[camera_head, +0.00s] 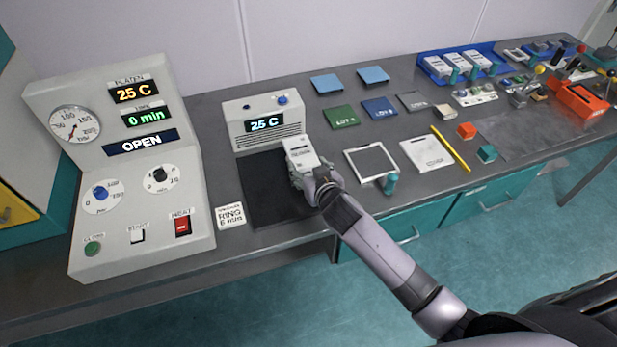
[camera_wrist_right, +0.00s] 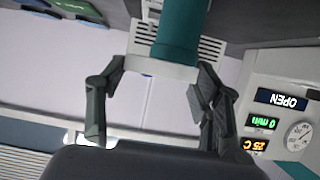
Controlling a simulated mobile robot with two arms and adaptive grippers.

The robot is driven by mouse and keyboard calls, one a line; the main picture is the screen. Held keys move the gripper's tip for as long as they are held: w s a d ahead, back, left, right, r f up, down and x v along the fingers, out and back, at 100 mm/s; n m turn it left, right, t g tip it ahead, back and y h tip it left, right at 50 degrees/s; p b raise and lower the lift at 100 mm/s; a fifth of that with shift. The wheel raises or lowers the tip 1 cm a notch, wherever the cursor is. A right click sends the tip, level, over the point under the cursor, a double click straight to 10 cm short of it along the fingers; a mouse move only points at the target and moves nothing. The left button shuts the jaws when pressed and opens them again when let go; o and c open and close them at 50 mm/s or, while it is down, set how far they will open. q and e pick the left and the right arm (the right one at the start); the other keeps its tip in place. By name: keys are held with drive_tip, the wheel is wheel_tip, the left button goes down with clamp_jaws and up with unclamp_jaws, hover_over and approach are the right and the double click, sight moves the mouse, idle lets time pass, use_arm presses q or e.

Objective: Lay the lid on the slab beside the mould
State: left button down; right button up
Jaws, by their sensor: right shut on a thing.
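My right gripper (camera_head: 301,172) is shut on a white, labelled block, which I take to be the lid (camera_head: 300,151). It is at the right part of the black slab (camera_head: 262,196), in front of the small 25 C unit. In the right wrist view the fingers (camera_wrist_right: 160,78) sit either side of the pale lid (camera_wrist_right: 165,69), and a teal handle (camera_wrist_right: 182,32) shows beside it. I cannot tell whether the lid touches the slab. No mould shows clearly on the slab; one may be hidden under the lid and gripper. My left gripper is out of view.
The press console (camera_head: 140,170) stands left, reading OPEN. The 25 C unit (camera_head: 265,120) stands behind the slab. A pale frame with dark centre (camera_head: 347,160) lies to the right. A blue tray (camera_head: 422,68) holds similar white blocks. The slab's left part is bare.

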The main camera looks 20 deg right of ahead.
wheel_tip(320, 180, down, 4)
drive_tip(key=shift+f, duration=0.35)
drive_tip(key=shift+f, duration=0.1)
drive_tip(key=shift+f, duration=0.15)
drive_tip(key=o, duration=1.4)
drive_tip(key=b+v, duration=0.1)
drive_tip(key=v, duration=0.4)
drive_tip(key=b+v, duration=0.1)
drive_tip(key=v, duration=0.5)
drive_tip(key=b+v, duration=0.2)
drive_tip(key=v, duration=0.4)
drive_tip(key=shift+s+a+r, duration=0.1)
drive_tip(key=shift+a+r, duration=0.1)
drive_tip(key=shift+r, duration=0.15)
